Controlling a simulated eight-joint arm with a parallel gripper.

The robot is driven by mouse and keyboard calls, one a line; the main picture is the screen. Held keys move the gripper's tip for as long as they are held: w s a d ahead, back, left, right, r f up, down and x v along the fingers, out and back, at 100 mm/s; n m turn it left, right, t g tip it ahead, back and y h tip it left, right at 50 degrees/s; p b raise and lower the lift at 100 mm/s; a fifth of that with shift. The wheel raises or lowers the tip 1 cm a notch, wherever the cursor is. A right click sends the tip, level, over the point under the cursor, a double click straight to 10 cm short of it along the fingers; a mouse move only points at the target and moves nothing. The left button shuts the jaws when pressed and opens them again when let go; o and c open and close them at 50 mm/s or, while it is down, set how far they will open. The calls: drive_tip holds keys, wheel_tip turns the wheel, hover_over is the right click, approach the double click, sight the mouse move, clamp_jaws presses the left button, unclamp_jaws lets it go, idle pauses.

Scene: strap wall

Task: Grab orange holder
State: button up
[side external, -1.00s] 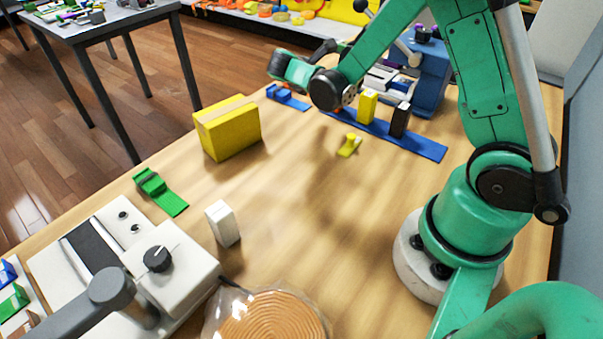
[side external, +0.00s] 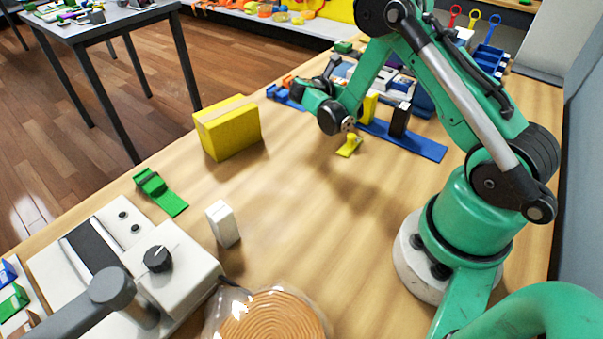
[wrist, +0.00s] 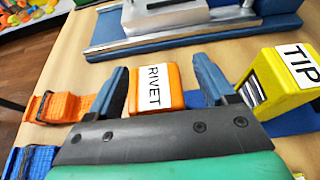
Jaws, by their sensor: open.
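The orange holder (wrist: 155,88), a block with a white label reading RIVET, stands between the two blue fingers of my gripper (wrist: 163,78) in the wrist view. The fingers are open, with visible gaps on both sides of the block. I cannot tell how far down the fingers reach along it. In the side view my gripper is at the far side of the table, and the orange holder is hidden behind the arm or too small to make out.
A yellow holder labelled TIP (wrist: 285,78) stands close to the right finger. An orange strap with a buckle (wrist: 65,107) lies at the left. A blue and metal fixture (wrist: 180,30) is just beyond. A yellow box (side external: 228,128) stands left of the arm.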

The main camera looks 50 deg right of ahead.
clamp_jaws()
drive_tip(key=shift+r, duration=0.15)
